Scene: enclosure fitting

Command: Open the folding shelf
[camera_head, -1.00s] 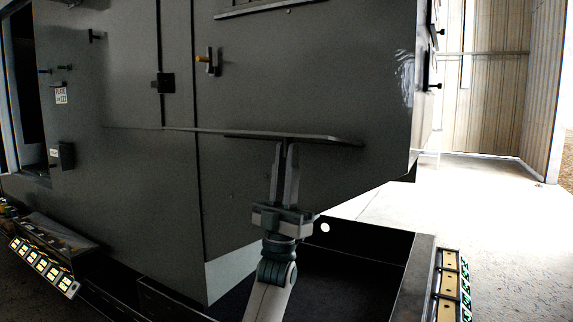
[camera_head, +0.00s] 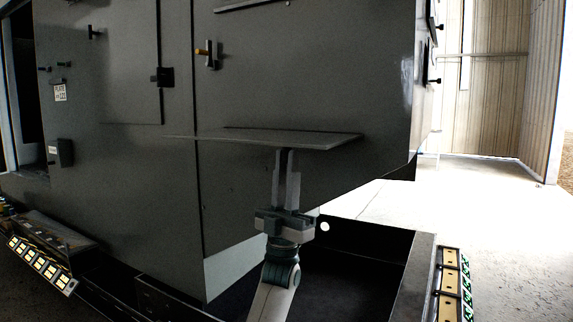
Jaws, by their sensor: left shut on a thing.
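The folding shelf (camera_head: 310,138) is a thin grey panel on the front of the dark grey enclosure (camera_head: 300,80). It stands out from the enclosure face and looks close to level, with its upper surface just visible. My left gripper (camera_head: 287,156) points upward below the shelf, with its fingertips at the shelf's underside edge. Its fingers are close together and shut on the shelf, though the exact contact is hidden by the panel. My right gripper is not in view.
A latch with a yellow part (camera_head: 208,53) sits on the enclosure above the shelf. An open dark tray (camera_head: 421,270) lies below right. Racks of small parts stand at the lower left (camera_head: 42,266) and lower right (camera_head: 450,285). Bright open floor (camera_head: 390,210) lies to the right.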

